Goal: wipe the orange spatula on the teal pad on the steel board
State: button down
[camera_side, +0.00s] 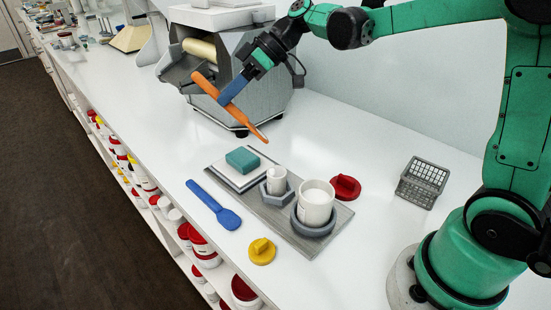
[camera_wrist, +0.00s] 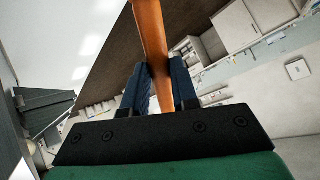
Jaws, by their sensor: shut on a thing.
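The orange spatula (camera_side: 230,105) is held tilted in the air in the side view, its narrow end pointing down and right. My gripper (camera_side: 234,90) is shut on it near its middle, with blue fingers. In the wrist view the spatula (camera_wrist: 151,40) runs between the two fingers of my gripper (camera_wrist: 160,82). The teal pad (camera_side: 242,160) lies on a white base at the upper left of the steel board (camera_side: 318,237). The spatula is above and behind the pad, apart from it.
On the board stand a white jar (camera_side: 316,203) in a grey ring and a small white container (camera_side: 276,180) in a hexagonal holder. A blue spatula (camera_side: 214,205), yellow lid (camera_side: 262,251), red lid (camera_side: 345,187) and grey basket (camera_side: 423,182) lie around it. The mill (camera_side: 215,65) stands close behind my gripper.

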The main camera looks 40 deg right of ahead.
jog(key=w+a+f+n+g+h, duration=0.1)
jog(key=w+a+f+n+h, duration=0.1)
jog(key=f+n, duration=0.6)
jog(key=shift+w+a+n, duration=0.25)
jog(key=shift+a+n, duration=0.05)
jog(key=shift+a, duration=0.35)
jog(key=shift+f, duration=0.3)
dwell(0.5)
jog(key=shift+a, duration=0.2)
jog(key=shift+d, duration=0.2)
dwell(2.7)
